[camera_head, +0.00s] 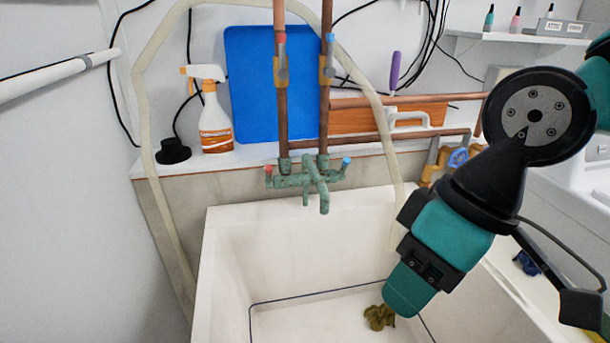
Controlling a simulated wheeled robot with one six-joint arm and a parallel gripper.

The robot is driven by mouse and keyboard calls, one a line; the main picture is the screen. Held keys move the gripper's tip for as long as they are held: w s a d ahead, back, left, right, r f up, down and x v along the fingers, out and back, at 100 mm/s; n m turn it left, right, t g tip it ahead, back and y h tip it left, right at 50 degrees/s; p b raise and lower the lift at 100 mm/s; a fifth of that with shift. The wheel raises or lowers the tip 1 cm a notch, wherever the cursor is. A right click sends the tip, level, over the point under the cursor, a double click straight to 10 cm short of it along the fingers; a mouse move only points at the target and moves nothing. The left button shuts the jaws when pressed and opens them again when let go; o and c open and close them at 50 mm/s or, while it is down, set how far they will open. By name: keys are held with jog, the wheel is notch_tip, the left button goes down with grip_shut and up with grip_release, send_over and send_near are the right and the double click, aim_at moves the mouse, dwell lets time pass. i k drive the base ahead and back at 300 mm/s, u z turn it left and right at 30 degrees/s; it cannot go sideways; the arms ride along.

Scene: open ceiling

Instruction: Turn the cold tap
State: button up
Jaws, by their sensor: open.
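The cold tap, a small handle with a blue end (346,163), is on the right side of a worn green mixer (293,181) above the sink. A red-ended tap (268,171) is on the left side. The spout (322,198) hangs between them over the basin. My teal and black arm reaches in from the right, and its lower part hangs over the right side of the basin. It looks apart from the cold tap. I cannot clearly make out gripper fingers, so their opening is unclear.
The white sink (228,235) has a brown-green lump (379,317) inside. Two copper pipes rise above the mixer. A spray bottle (215,122) and blue board (256,85) stand behind at left. A pale hose (141,100) arches around the pipes. Space directly before the mixer looks clear.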

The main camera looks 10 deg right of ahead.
aim_at(346, 162)
jog(key=u, duration=0.65)
jog(key=k, duration=0.65)
jog(key=z, duration=0.3)
jog(key=i, duration=0.3)
jog(key=z, duration=0.8)
